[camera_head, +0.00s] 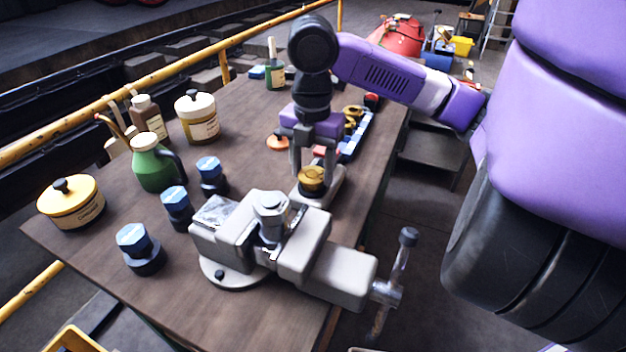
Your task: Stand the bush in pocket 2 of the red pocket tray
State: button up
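My gripper (313,172) points straight down over the right part of the bench, with its two fingers apart. A brass bush (312,180) is low between the fingertips, above or on a grey metal piece (327,191); I cannot tell whether the fingers press on it. A small red patch (325,152) shows behind the fingers, mostly hidden; I cannot tell whether it is part of the red pocket tray. No pocket or its number can be read from here.
A grey vise (318,262) stands in front, its handle past the bench edge. Blue-topped bolts (177,202), a green oil can (155,165) and tins (197,117) stand to the left. A blue tray (357,138) with brass parts lies behind my gripper.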

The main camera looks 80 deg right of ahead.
grip_shut()
jog(key=shift+r+p, duration=1.7)
jog(key=shift+r, duration=0.3)
